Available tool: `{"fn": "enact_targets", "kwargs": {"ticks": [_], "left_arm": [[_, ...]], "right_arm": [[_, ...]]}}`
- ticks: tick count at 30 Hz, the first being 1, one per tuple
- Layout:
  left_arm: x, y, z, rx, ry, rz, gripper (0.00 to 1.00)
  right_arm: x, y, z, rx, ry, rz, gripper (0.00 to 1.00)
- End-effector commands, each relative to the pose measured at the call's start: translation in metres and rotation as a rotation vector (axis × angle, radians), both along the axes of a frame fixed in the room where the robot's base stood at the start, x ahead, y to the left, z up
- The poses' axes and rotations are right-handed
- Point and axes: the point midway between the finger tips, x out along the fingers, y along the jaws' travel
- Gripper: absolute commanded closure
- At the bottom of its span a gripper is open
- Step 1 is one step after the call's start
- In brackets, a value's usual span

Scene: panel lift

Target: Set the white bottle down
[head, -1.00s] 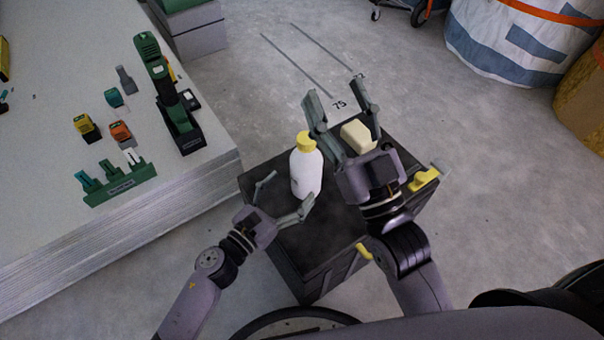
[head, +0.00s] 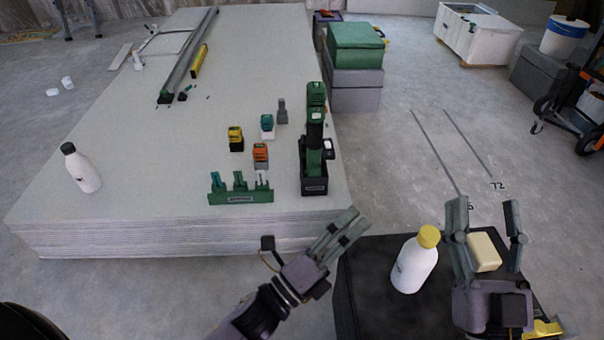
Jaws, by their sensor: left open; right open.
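A white bottle with a yellow cap (head: 415,265) stands upright on top of a black case (head: 372,290) at the lower right. A second white bottle, with a black cap (head: 82,170), stands on the panel stack at the left. My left gripper (head: 345,232) is open and empty, left of the yellow-capped bottle and apart from it. My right gripper (head: 484,222) is open, its fingers on either side of a cream block (head: 484,252); I cannot tell whether they touch it.
The grey panel stack (head: 130,222) fills the left, carrying a green tool (head: 315,150), a green rack (head: 240,197), small coloured blocks and a long rail (head: 190,60). Green and grey boxes (head: 355,70) stand behind.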

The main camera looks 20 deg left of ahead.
Motion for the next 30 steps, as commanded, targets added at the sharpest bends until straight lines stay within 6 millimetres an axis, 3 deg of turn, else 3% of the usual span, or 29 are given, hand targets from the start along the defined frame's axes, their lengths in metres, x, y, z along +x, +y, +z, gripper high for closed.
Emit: {"fn": "enact_targets", "kwargs": {"ticks": [1,6,12,18,30], "left_arm": [[-0.001,0.012,0.022,-0.194,0.076,-0.025,0.22],[-0.008,0.051,0.081,-0.841,0.312,-0.184,0.22],[-0.020,0.082,0.122,-1.354,0.479,-0.391,0.22],[-0.024,0.091,0.134,-1.519,0.533,-0.478,0.22],[-0.024,0.090,0.134,-1.519,0.534,-0.479,0.22]], "right_arm": [[0.000,0.000,0.000,0.000,0.000,0.000,0.45],[0.000,0.000,0.000,0.000,0.000,0.000,0.45],[0.000,0.000,0.000,0.000,0.000,0.000,0.45],[0.000,0.000,0.000,0.000,0.000,0.000,0.45],[0.000,-0.001,0.001,-0.001,-0.003,-0.001,0.45]]}}
